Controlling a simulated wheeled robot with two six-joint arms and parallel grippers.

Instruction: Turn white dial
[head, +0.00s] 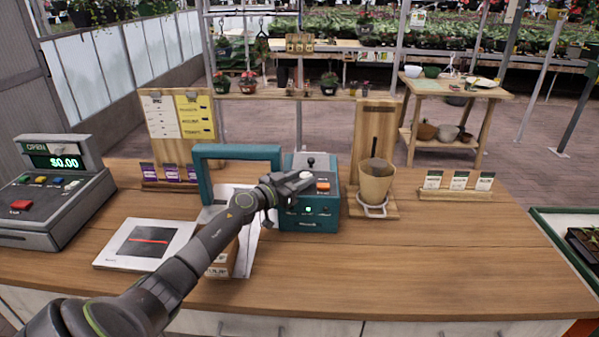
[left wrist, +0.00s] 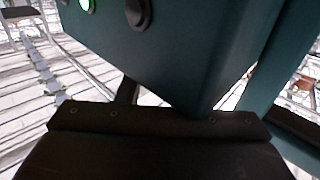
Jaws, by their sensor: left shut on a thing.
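A teal machine (head: 310,219) stands on the wooden counter. A small white dial (head: 306,175) shows on its top, mostly covered by my left gripper (head: 300,181). My left arm reaches in from the lower left, and its gripper is shut on the white dial at the top of the machine. An orange button (head: 323,187) lies just right of the fingertips. The left wrist view shows the teal machine (left wrist: 190,50) close up, with a green light and a dark knob (left wrist: 138,12); the dial itself is hidden there. My right gripper is out of view.
A teal frame (head: 238,152) stands left of the machine. A cash register (head: 50,200) and a flat white scale-like device (head: 148,243) are farther left. A tan pot (head: 377,184) on a wooden stand is to the right. The counter's front right is clear.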

